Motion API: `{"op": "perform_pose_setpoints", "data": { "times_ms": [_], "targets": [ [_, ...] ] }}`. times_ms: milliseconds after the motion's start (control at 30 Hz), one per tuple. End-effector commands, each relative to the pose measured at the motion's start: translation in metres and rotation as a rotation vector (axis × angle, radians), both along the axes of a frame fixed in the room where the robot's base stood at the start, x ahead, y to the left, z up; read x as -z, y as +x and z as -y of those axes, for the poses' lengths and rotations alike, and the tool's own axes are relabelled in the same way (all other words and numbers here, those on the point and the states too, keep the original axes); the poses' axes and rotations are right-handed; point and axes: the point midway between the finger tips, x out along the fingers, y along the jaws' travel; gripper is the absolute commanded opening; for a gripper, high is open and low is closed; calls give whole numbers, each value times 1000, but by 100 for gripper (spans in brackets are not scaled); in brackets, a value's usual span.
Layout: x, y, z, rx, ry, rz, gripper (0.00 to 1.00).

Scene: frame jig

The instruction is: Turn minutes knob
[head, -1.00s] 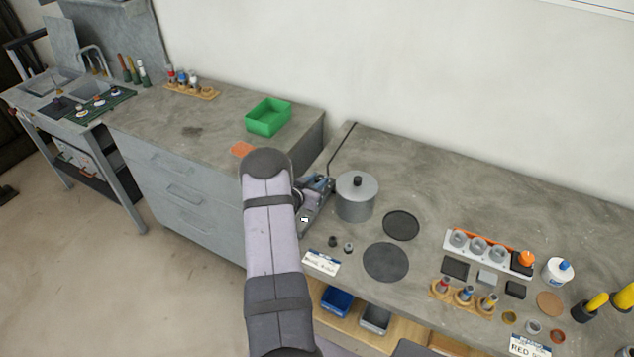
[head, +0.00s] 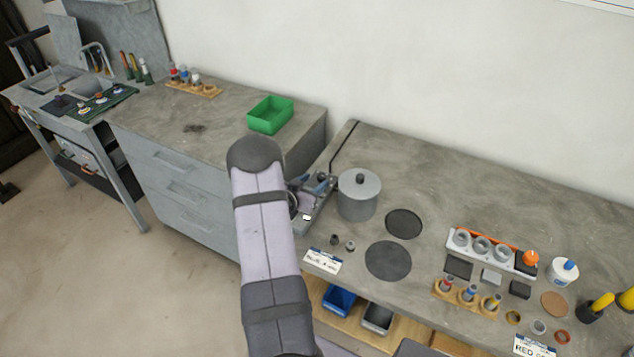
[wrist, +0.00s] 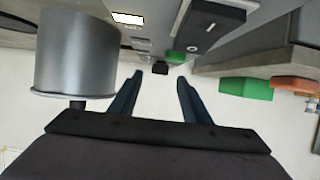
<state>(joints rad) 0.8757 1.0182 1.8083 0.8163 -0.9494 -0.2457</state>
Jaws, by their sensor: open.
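My gripper (head: 322,182) is at the left end of the right-hand bench, just left of the grey lidded pot, partly hidden behind my arm in the head view. In the wrist view my gripper (wrist: 156,84) is open, its two dark blue fingers apart with nothing between them. A dark box (wrist: 212,24) with a small round feature and a pale mark shows at the upper right there, apart from the fingers. I cannot tell whether this feature is the minutes knob.
The grey pot (head: 358,197) stands close beside my gripper; the pot (wrist: 76,55) looks upside down in the wrist view. Two small dark pieces lie by a label card (head: 322,261). A green bin (head: 271,115) sits on the left counter. Black discs lie right of the pot.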

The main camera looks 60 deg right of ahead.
Motion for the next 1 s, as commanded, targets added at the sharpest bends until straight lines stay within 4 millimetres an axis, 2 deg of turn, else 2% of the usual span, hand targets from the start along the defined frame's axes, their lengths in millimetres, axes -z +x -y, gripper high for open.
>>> {"op": "perform_pose_setpoints", "data": {
  "times_ms": [100,300,833,933,1000],
  "targets": [
    [-4,1,-13,-1,0,0,43],
    [-10,0,-25,-1,-1,-1,43],
    [-11,0,-27,0,0,0,43],
    [-13,10,-32,-27,15,7,43],
    [-15,25,-40,-67,38,16,43]
  ]
}}
